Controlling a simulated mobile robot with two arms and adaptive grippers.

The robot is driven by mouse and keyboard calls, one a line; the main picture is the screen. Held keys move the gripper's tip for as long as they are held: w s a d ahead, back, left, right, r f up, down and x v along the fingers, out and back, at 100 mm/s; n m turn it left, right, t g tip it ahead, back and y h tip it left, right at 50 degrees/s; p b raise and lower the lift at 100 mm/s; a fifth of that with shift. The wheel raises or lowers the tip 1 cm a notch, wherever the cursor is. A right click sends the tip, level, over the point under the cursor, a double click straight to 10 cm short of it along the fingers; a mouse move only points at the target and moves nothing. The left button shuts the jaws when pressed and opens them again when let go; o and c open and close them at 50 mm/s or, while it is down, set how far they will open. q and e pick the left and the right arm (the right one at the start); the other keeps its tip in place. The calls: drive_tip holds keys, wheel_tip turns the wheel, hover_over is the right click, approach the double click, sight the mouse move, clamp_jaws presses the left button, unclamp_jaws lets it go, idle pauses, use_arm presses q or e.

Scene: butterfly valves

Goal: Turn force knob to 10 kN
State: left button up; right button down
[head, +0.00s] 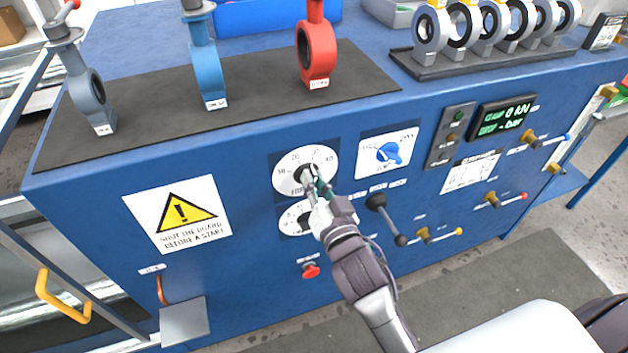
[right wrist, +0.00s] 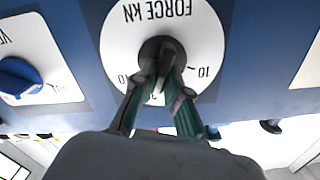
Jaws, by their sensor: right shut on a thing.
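The white force dial (head: 286,182) is on the blue bench front, with marks including 10, 20, 30 and 40. In the right wrist view the dial (right wrist: 122,48) appears upside down and reads FORCE kN. Its dark round force knob (right wrist: 152,46) is at the dial's centre. My right gripper (head: 310,178) reaches the knob from below and is shut on it; its green-sided fingers (right wrist: 164,80) also show in the right wrist view. The fingers hide part of the knob and the lower scale, so I cannot tell where it points. My left gripper is not in view.
A second white dial (head: 289,222) sits just below, partly behind my gripper. A blue valve knob (head: 389,153) and a black lever (head: 388,215) are to the right. A red button (head: 311,271) is below. The display (head: 507,116) reads clamp 0 kN. Valves stand on top.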

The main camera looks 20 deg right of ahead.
drive_tip(key=shift+r, duration=0.1)
drive_tip(key=shift+a+f+n+p, duration=0.15)
drive_tip(key=shift+n+p, duration=0.75)
drive_tip(key=shift+n, duration=2.05)
drive_tip(key=shift+a+n+p, duration=0.3)
drive_tip(key=shift+n+p, duration=0.55)
drive_tip(key=shift+n, duration=2.15)
drive_tip(key=shift+a+f+n+p, duration=0.15)
drive_tip(key=shift+n+p, duration=0.75)
drive_tip(key=shift+n, duration=2.05)
drive_tip(key=c, duration=1.2)
unclamp_jaws()
